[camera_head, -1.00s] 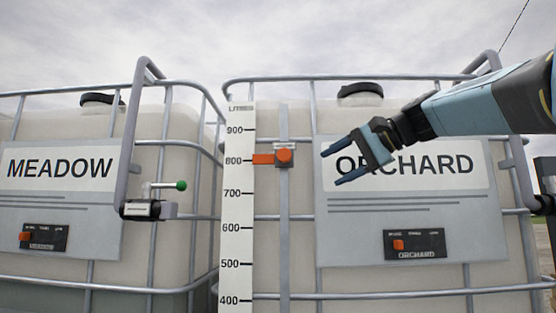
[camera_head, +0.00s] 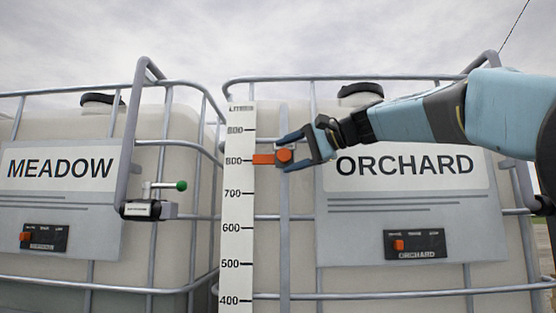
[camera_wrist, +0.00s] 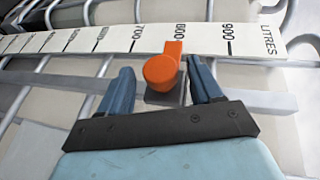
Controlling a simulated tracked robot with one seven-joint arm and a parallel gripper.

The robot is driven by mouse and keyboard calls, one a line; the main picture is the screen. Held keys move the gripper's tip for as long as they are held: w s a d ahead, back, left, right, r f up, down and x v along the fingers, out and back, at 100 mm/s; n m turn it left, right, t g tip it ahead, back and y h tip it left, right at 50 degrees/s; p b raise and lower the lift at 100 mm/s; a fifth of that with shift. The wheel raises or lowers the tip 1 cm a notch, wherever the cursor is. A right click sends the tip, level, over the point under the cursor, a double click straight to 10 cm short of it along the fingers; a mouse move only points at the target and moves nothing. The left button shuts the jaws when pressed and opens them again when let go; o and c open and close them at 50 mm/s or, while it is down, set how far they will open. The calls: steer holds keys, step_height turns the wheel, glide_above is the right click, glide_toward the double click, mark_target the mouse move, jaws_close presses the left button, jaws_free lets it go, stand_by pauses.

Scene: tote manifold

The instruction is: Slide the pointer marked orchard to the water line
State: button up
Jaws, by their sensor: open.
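The orange pointer (camera_head: 264,159) sits on a vertical rail (camera_head: 283,220) beside the white litre scale (camera_head: 232,212) on the orchard tank, its tip at the 800 mark. In the wrist view the pointer's round orange knob (camera_wrist: 160,72) stands between my two blue fingers. My gripper (camera_head: 284,154) is open around the knob, with a finger on each side and gaps showing. In the wrist view my gripper (camera_wrist: 163,85) has one finger toward 700 and one toward 900. I cannot make out a water line inside the orchard tank (camera_head: 385,280).
The meadow tank (camera_head: 60,260) stands at the left, with a green-handled valve (camera_head: 150,207) between the tanks. Metal cage bars (camera_head: 400,294) cross the orchard tank. An ORCHARD sign (camera_head: 440,185) and a small switch panel (camera_head: 414,244) are right of the rail.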

mark_target(278, 160)
steer(key=shift+x, duration=1.85)
jaws_close()
